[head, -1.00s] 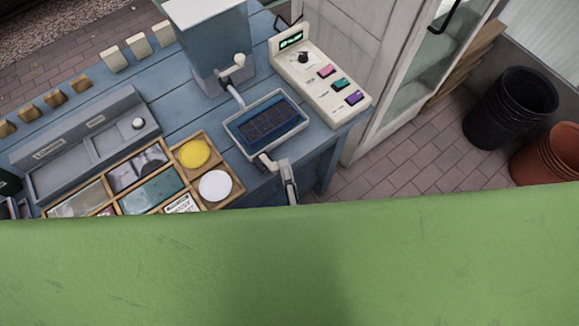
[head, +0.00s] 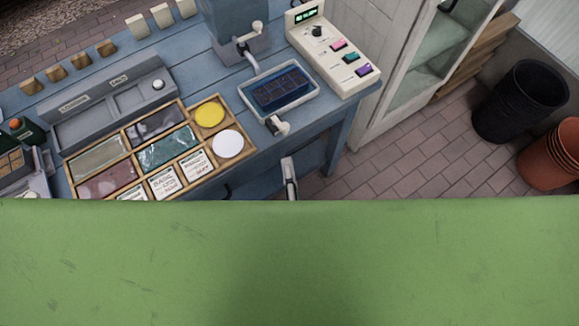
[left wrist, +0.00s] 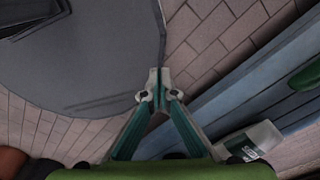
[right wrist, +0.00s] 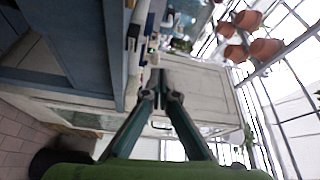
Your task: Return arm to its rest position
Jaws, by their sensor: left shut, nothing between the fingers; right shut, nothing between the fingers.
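My right gripper (head: 289,178) shows as a small grey piece in front of the blue workbench's (head: 318,128) front edge in the head view, partly hidden by a large green surface. In the right wrist view my right gripper (right wrist: 160,88) has its fingertips together, with nothing between them. A blue bench side is at its left and a pale panel is beyond it. My left gripper (left wrist: 160,92) is hidden in the head view. In the left wrist view its fingertips are together and empty, above the brick floor (left wrist: 225,30).
The bench holds a compartment tray (head: 129,138), a blue-filled tray (head: 318,90) and a cream button panel (head: 335,62). Black pots (head: 520,103) and terracotta pots (head: 552,158) stand at the right. Brick floor (head: 415,160) is clear between bench and pots. Hanging pots (right wrist: 265,48) show in the right wrist view.

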